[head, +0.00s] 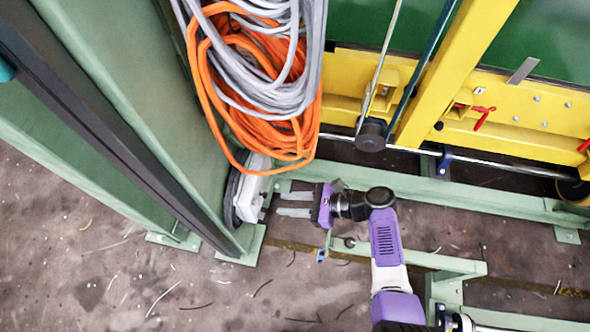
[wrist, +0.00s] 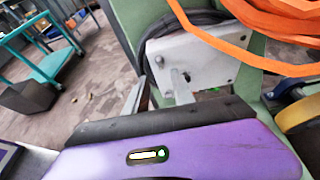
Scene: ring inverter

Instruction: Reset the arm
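My purple arm (head: 386,240) reaches in from the lower right in the head view and bends left at a black joint. My gripper (head: 280,204) points left, its two grey fingers apart with nothing seen between them. The fingertips are close to the grey-white box (head: 252,190) on the green post; whether they touch it is unclear. In the wrist view the gripper (wrist: 157,88) has both fingers apart in front of the box's pale plate (wrist: 205,60).
Orange cable (head: 270,135) and grey cable (head: 285,85) hang above the box. A low green frame (head: 450,195) and yellow machinery (head: 520,110) stand behind and right of my arm. A teal cart (wrist: 40,45) stands at left in the wrist view. Floor at lower left is open.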

